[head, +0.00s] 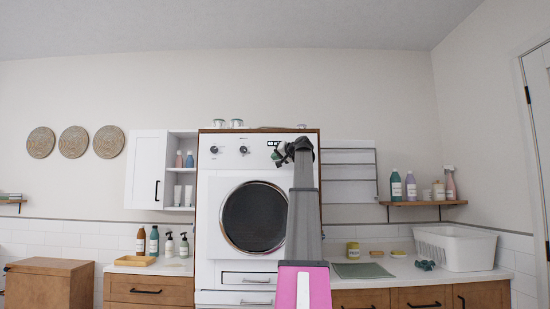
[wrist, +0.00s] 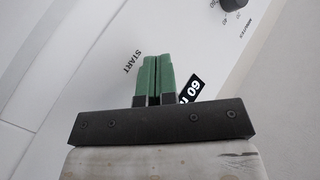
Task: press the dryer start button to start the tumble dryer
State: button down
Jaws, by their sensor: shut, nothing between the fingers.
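The white tumble dryer (head: 212,226) stands in a tall wooden surround, with a round dark door (head: 250,215) and a control panel with two dark knobs on top. My gripper (head: 277,155) is raised in front of the right part of that panel. In the wrist view its two green fingers (wrist: 153,60) are shut together with nothing between them. The word START (wrist: 131,61) shows on the panel just left of the fingertips. The start button itself is not visible; the fingers may hide it. I cannot tell whether the fingertips touch the panel.
A dark display (wrist: 189,88) is partly hidden right of the fingers, and a knob (wrist: 233,4) is at upper right. Glass jars (head: 237,123) stand on top of the surround. A white basket (head: 455,248) sits on the right counter, and bottles stand on the left counter.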

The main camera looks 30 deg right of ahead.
dwell(0.3)
jog(key=shift+s+a, duration=0.45)
jog(key=shift+s, duration=0.25)
jog(key=shift+s, duration=0.1)
jog(key=s+a, duration=0.2)
jog(key=s, duration=0.1)
jog(key=s+a, duration=0.1)
jog(key=s, duration=0.1)
jog(key=shift+a, duration=0.1)
jog(key=shift+f, duration=0.1)
dwell(0.9)
